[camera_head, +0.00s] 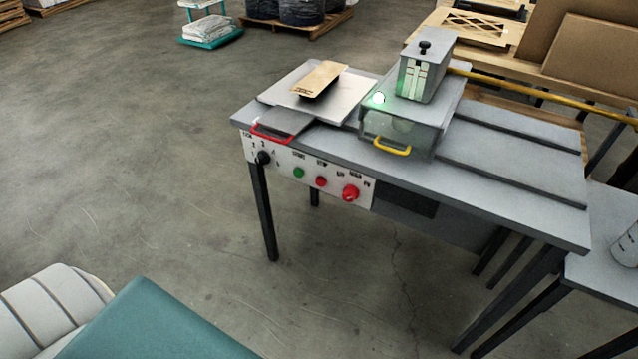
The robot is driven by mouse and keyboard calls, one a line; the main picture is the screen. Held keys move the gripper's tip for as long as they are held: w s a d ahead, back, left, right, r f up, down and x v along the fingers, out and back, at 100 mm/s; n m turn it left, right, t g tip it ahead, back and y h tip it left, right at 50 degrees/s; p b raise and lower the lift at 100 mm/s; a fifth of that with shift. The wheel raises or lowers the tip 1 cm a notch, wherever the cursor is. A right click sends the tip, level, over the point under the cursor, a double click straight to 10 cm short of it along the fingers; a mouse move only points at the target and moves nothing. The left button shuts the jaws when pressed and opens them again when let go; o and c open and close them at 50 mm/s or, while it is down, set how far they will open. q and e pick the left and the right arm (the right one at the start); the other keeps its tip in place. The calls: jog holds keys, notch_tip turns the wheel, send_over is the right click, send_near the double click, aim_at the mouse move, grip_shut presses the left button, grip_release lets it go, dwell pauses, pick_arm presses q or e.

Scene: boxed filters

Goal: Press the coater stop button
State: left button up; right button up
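The coater is a grey table-like machine (500,200) with a white control panel (335,188) on its front edge. The panel carries a black rotary knob (263,158), a green button (299,173) under a label that seems to read START, and a small red button (321,181) under a label that seems to read STOP. A larger red mushroom button (351,193) sits to its right, with a label too small to read surely. Nothing touches or covers the buttons. Neither of my grippers is in view.
On the machine stand a clear-fronted box (405,130) with a yellow handle (392,147), a glowing green light (379,98) and a red handle (271,133). A teal surface (155,325) and a pale ribbed object (50,310) fill the bottom left. Floor before the panel is clear.

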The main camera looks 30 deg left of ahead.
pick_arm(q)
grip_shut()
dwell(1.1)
